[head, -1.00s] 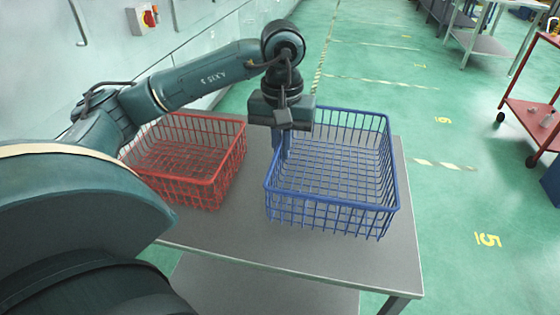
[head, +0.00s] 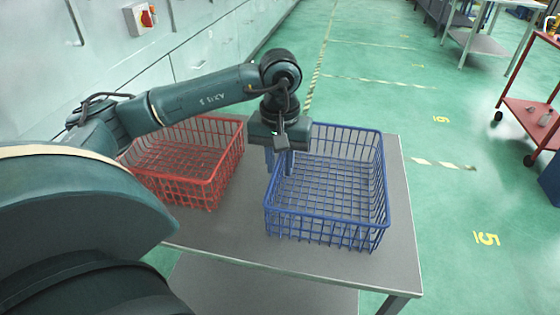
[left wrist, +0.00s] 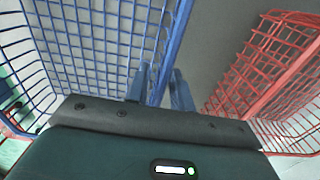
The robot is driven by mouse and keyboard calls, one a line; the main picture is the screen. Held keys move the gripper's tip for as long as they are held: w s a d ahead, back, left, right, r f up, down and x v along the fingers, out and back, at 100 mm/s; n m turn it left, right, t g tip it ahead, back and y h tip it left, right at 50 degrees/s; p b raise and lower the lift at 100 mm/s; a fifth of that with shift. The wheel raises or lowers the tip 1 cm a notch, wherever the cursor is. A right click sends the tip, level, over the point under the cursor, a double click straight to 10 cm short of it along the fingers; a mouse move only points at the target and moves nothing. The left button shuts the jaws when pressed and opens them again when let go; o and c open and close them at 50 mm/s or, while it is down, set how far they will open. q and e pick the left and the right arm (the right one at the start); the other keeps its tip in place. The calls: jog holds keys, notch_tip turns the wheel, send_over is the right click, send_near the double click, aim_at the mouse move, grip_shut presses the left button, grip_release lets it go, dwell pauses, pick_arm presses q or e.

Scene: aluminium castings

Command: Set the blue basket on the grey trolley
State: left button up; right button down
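The blue basket (head: 327,213) is a wire basket, upright and level on the right part of the grey trolley's top (head: 240,240). It appears to rest on that top. My left gripper (head: 280,168) is above the basket's left wall, pointing down. In the left wrist view its two fingers (left wrist: 160,90) stand apart on either side of the basket's left rim (left wrist: 172,50), and the gripper looks open. The blue mesh (left wrist: 95,40) fills the left of that view. My right gripper is not in view.
A red wire basket (head: 190,178) stands on the same top, left of the blue one, with a narrow gap between them. A wall is at the left. A red trolley (head: 530,115) stands farther right. The green floor between is clear.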

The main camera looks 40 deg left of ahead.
pick_arm(q)
jog(key=shift+o, duration=0.2)
notch_tip(320, 180, up, 12)
jog(key=p, duration=0.1)
jog(key=shift+r+p, duration=0.2)
jog(key=shift+p, duration=0.1)
dwell(0.6)
